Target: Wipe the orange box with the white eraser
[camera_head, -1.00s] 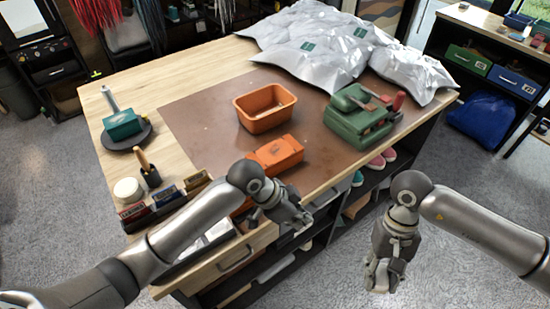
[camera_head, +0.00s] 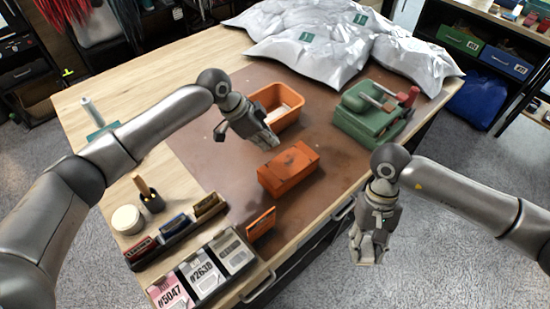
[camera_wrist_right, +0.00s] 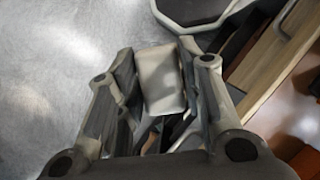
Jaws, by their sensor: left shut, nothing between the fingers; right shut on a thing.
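The orange box (camera_head: 289,170) lies on the brown mat near the table's front edge, with dark marks on its top. The white eraser (camera_wrist_right: 161,80) is between the fingers of my right gripper (camera_head: 367,252), which is shut on it. This gripper is off the table's front edge, to the right of the box. My left gripper (camera_head: 265,138) is shut and empty, above the mat between the orange box and an orange bin (camera_head: 291,93). It hides part of the bin.
A green machine (camera_head: 372,115) stands right of the bin. Silver bags (camera_head: 315,45) fill the back. At the front left are a round white tub (camera_head: 127,219), brushes (camera_head: 176,226) and labelled boxes (camera_head: 202,270). A small upright orange panel (camera_head: 261,223) stands nearby.

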